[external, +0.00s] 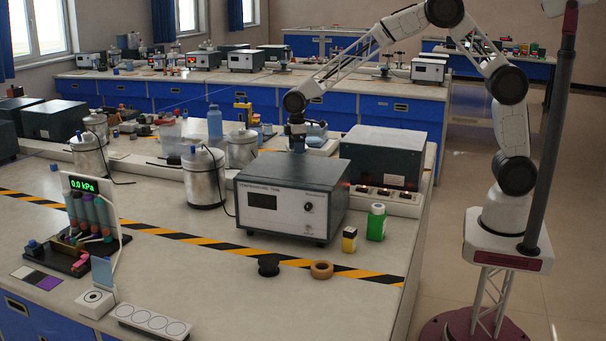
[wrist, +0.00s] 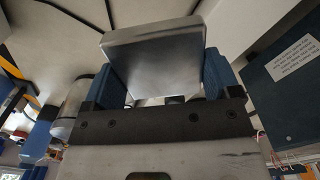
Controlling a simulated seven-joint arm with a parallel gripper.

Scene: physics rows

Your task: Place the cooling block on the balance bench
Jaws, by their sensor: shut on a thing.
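A metallic grey block (wrist: 155,58), which appears to be the cooling block, sits between the two blue finger pads of my gripper (wrist: 160,75) in the wrist view. The gripper is shut on it, with a pad on each side. In the external view my gripper (external: 297,140) points down behind the temperature instrument (external: 290,195), above the near bench (external: 200,265). That instrument hides the fingertips and the block there. Whether the block touches the bench cannot be told. No bench is clearly marked as the balance bench.
A dark box (external: 383,155) and a power strip (external: 385,195) stand right of my gripper. Metal vessels (external: 204,178) and a blue bottle (external: 214,123) stand to its left. A green bottle (external: 376,222) stands in front.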

